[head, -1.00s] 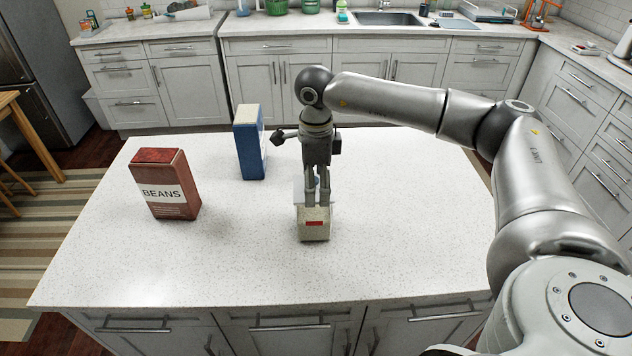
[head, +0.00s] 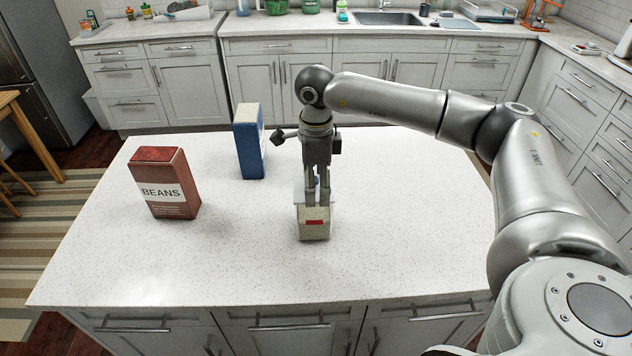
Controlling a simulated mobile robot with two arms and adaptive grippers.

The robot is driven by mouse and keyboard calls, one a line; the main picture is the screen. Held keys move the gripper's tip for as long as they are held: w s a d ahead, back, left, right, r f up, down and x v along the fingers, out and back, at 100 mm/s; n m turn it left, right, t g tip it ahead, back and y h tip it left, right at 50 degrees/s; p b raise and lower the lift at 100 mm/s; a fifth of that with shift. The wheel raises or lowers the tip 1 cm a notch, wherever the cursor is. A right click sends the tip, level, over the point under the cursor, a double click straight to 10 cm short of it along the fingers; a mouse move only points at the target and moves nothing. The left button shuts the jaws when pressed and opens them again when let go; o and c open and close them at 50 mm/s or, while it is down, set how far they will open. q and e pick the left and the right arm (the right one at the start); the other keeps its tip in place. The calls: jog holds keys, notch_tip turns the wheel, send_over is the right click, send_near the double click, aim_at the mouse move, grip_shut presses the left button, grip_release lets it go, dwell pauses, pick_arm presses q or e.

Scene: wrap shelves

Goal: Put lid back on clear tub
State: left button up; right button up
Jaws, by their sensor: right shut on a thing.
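The clear tub (head: 313,229) stands upright on the island counter, with pale contents and a red label on its front. My right gripper (head: 318,197) points straight down over it, and its fingers are close together at the tub's top. They are shut on the lid (head: 299,196), a pale piece whose edge shows beside the fingers. The fingers hide most of the lid. I cannot tell whether the lid is seated on the rim or just above it. My left gripper is not in view.
A red beans box (head: 165,184) stands to the left on the counter (head: 190,260). A blue box (head: 250,142) stands behind and left of the tub, near the gripper's side. The counter in front of the tub is clear.

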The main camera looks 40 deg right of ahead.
dwell(0.3)
jog(key=o, duration=0.9)
jog(key=shift+r, duration=0.15)
jog(key=shift+r+p, duration=2.15)
jog(key=shift+r, duration=1.25)
grip_shut()
jog(key=shift+f, duration=0.35)
